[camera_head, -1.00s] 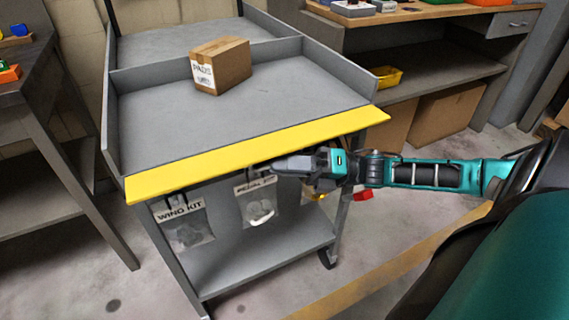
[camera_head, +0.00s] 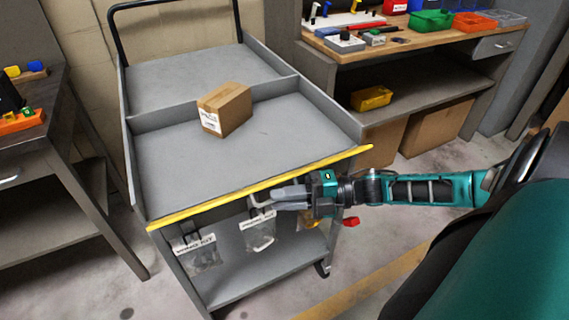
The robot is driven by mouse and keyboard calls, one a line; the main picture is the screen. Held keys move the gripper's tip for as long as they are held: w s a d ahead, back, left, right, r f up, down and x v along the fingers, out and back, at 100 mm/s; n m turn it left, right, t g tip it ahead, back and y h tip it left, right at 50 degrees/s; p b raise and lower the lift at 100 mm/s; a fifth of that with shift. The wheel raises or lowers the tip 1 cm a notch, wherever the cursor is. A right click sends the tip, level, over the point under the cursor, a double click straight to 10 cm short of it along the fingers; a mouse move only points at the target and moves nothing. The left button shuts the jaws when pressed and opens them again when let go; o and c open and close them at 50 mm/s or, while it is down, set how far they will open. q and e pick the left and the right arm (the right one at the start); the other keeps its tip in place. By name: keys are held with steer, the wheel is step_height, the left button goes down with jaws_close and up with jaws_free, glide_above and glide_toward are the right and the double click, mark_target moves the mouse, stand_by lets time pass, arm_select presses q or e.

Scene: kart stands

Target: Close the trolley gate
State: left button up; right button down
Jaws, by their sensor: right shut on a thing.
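The grey trolley (camera_head: 220,139) stands in front of me with raised side walls. Its yellow gate (camera_head: 260,185) runs along the near edge of the top tray and shows only as a narrow band. My right gripper (camera_head: 268,198) is at the gate's near side, a little right of its middle, and is shut on it. The exact contact at the fingertips is hard to see. A cardboard box (camera_head: 226,108) with a white label sits on the tray, back from the gate. My left gripper is not in view.
A wing kit bag (camera_head: 196,252) and a pedal kit bag (camera_head: 259,234) hang below the gate, the latter close to my right fingers. A workbench (camera_head: 420,38) with colored bins stands at back right, another table (camera_head: 50,130) at left.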

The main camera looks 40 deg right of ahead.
mark_target(280, 178)
steer(key=r+m+p, duration=0.1)
steer(key=r+m+g+p, duration=0.1)
steer(key=p, duration=0.1)
steer(key=shift+w+d+r+h, duration=0.1)
steer(key=shift+w+r+h, duration=0.1)
steer(key=shift+h, duration=0.2)
steer(key=shift+w+d+r+m+g+p, duration=0.15)
steer(key=shift+r+m+g+p, duration=0.1)
steer(key=shift+m+p, duration=0.3)
steer(key=shift+w+a+r+m+g+p, duration=0.15)
steer(key=shift+r+m+p, duration=0.2)
steer(key=shift+m, duration=0.3)
arm_select(q)
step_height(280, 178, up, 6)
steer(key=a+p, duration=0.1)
steer(key=p, duration=0.1)
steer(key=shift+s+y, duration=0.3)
arm_select(e)
steer(key=shift+w+d+r+m+g+h, duration=0.15)
steer(key=shift+w+r+m+g, duration=0.15)
steer(key=shift+m+g, duration=0.3)
steer(key=shift+w+d+r+m+g+h, duration=0.15)
steer(key=shift+w+m+g, duration=0.25)
steer(key=shift+m, duration=0.4)
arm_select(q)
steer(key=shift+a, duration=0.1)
arm_select(e)
steer(key=c, duration=1.5)
jaws_free()
